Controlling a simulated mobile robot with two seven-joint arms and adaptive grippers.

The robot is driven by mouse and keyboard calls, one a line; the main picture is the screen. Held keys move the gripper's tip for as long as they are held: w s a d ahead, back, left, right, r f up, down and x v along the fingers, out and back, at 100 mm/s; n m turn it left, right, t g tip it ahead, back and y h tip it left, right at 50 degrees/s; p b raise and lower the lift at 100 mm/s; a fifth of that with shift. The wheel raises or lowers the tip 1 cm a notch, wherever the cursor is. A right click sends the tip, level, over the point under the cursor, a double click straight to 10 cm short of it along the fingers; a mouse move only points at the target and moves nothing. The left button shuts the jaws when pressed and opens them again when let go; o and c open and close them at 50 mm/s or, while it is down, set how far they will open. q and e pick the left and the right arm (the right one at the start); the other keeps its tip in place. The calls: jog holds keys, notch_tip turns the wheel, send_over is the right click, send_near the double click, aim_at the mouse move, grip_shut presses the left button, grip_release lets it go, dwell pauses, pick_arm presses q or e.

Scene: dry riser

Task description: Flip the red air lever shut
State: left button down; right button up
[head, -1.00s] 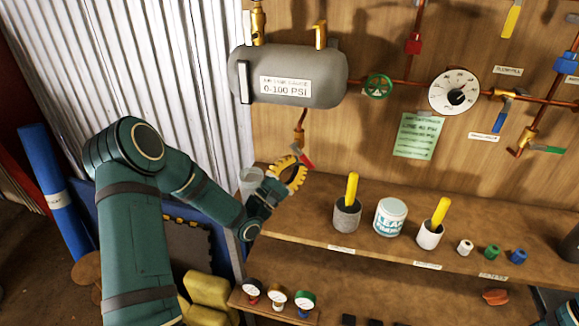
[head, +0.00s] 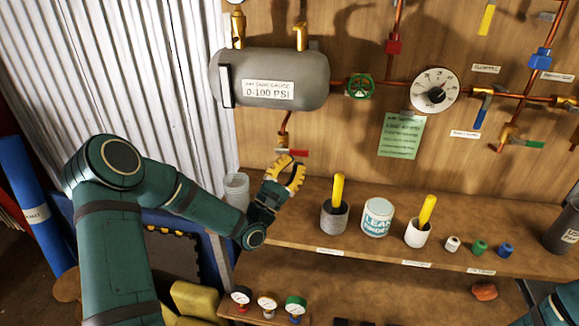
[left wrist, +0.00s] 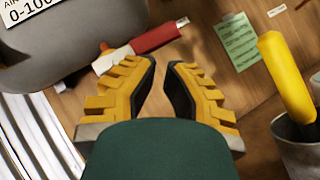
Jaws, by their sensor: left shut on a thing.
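The red air lever (head: 300,153) sits on a brass valve (head: 282,142) at the end of the short copper pipe under the grey tank (head: 300,75). It points right, nearly level in the head view. In the left wrist view the lever (left wrist: 155,40) crosses just beyond the fingertips, its bare metal part to the left. My left gripper (head: 289,163) has yellow fingers and is at the lever from below. My right gripper is out of view.
A shelf (head: 290,232) below holds a grey cup (head: 334,217), a white tub (head: 377,217), a white cup (head: 418,233) and small caps. A clear cup (head: 236,190) stands left of my gripper. A green note (head: 400,136) and a green handwheel (head: 360,86) are to the right.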

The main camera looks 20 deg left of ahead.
pick_arm(q)
jog(key=shift+w+d+r, duration=0.1)
jog(key=shift+d+r, duration=0.2)
dwell(0.4)
jog(key=v, duration=1.2)
jog(key=shift+a+f, duration=0.2)
